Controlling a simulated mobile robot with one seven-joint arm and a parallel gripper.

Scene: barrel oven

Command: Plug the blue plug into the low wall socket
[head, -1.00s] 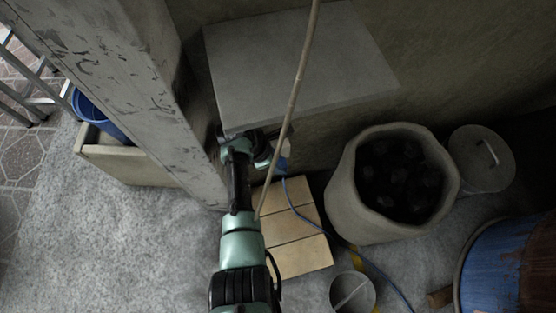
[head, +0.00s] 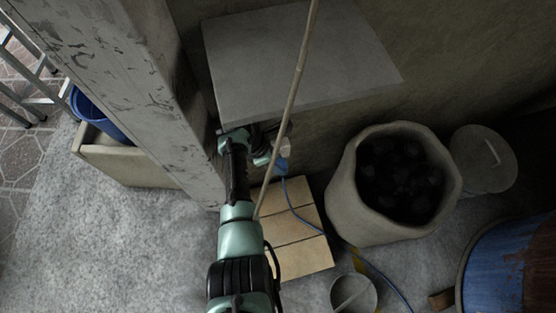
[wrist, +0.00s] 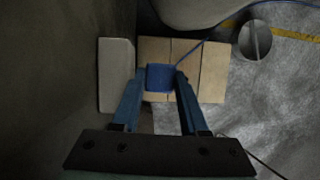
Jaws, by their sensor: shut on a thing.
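The blue plug (wrist: 160,77) is between the two fingertips of my gripper (wrist: 159,84) in the wrist view, and my gripper is shut on it. In the head view the plug (head: 282,166) shows just right of my gripper (head: 268,160). A pale wall socket box (wrist: 116,75) is on the wall left of the plug in the wrist view, with a narrow gap between them in the picture. A small pale part of the socket (head: 288,145) shows above the plug in the head view. The socket's holes are hidden.
A grey slab (head: 300,65) juts out above my gripper. Tan tiles (head: 295,235) lie below. A pot of coal (head: 358,195) stands right. The blue cord (head: 365,263) runs to the lower right.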

